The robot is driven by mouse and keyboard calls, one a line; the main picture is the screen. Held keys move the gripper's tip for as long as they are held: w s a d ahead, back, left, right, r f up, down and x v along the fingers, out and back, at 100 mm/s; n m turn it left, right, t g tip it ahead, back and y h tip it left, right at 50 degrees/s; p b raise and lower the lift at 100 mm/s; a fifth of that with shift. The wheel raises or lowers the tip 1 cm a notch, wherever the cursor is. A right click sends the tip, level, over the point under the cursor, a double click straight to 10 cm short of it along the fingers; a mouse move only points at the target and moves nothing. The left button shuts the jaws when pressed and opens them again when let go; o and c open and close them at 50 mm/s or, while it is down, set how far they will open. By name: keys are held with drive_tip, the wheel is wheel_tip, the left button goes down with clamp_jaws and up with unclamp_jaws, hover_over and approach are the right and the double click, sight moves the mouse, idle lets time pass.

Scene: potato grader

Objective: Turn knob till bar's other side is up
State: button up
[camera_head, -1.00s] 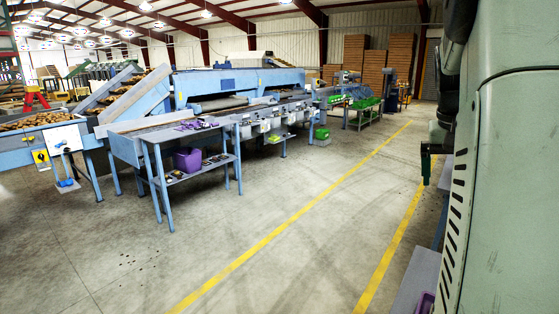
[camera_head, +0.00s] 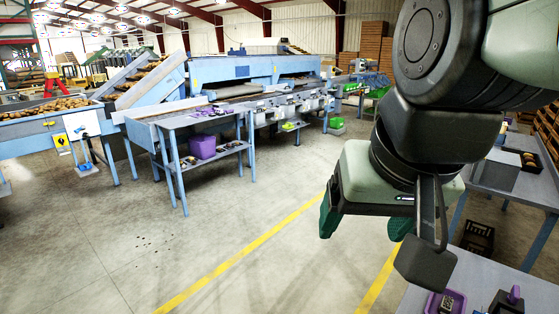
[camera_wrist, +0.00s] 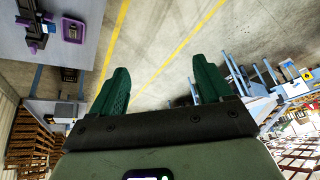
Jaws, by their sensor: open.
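My gripper (camera_head: 362,222) hangs over the concrete floor with its two green fingers spread and nothing between them. The fingers also show in the wrist view (camera_wrist: 160,78). A black device with a purple upright part (camera_head: 507,302) stands on the near grey table at the bottom right, partly cut off by the frame. A dark device with purple parts (camera_wrist: 35,45) shows on a grey tabletop at the top left of the wrist view. I cannot make out a knob or bar on either for certain. My gripper is apart from the tables.
A purple tray (camera_head: 444,302) sits on the near grey table (camera_head: 410,300). Another grey table (camera_head: 505,185) stands further right, with a black crate (camera_head: 478,238) beneath. A blue grading line (camera_head: 245,75) with a side table runs across the back left. The floor between is open.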

drive_tip(key=w+d+f+m+g, duration=0.2)
drive_tip(key=w+d+f+m, duration=0.1)
drive_tip(key=w+d+m, duration=0.65)
drive_tip(key=w+d+f+m+g, duration=0.1)
drive_tip(key=w+d+f+m, duration=0.2)
drive_tip(key=w+d+m, duration=0.7)
drive_tip(key=m+g+h, duration=0.3)
drive_tip(key=m+g, duration=0.2)
drive_tip(key=m, duration=0.1)
approach(516, 291)
drive_tip(key=x, duration=0.9)
